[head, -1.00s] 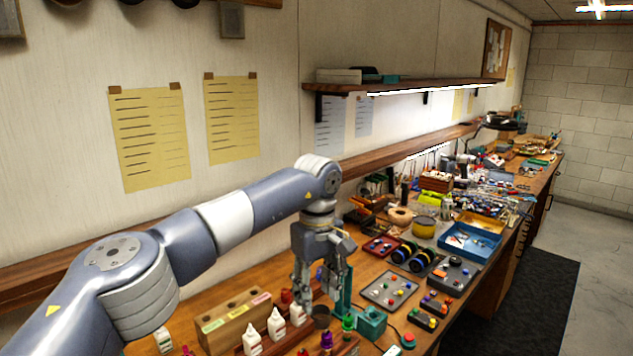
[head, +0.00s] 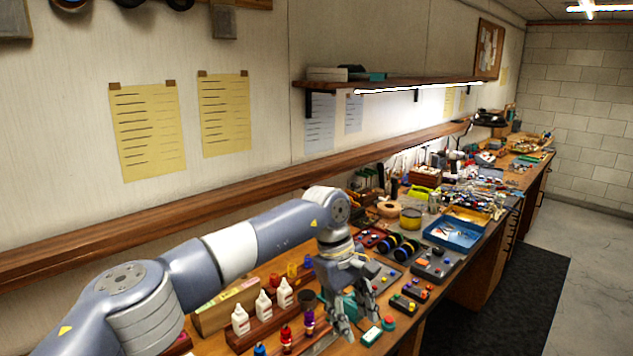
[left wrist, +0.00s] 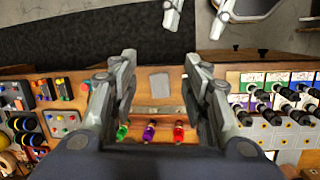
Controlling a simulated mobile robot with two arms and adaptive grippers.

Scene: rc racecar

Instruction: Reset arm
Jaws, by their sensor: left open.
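My left gripper (head: 358,332) is over the workbench in the head view, fingers pointing down, near the bench's front edge. In the left wrist view my left gripper (left wrist: 160,60) has its two fingers wide apart with nothing held between them. Light grey finger-like parts, seemingly of my right gripper (left wrist: 197,22), are cut off at the top of the left wrist view. The right gripper does not show in the head view.
White bottles (head: 263,306) stand in a wooden rack left of the gripper. Small bottles with red (left wrist: 179,132), purple (left wrist: 149,131) and green (left wrist: 122,131) parts are close by. A blue tray (head: 452,236) and control boxes (head: 436,264) lie farther along. Floor beyond the bench is clear.

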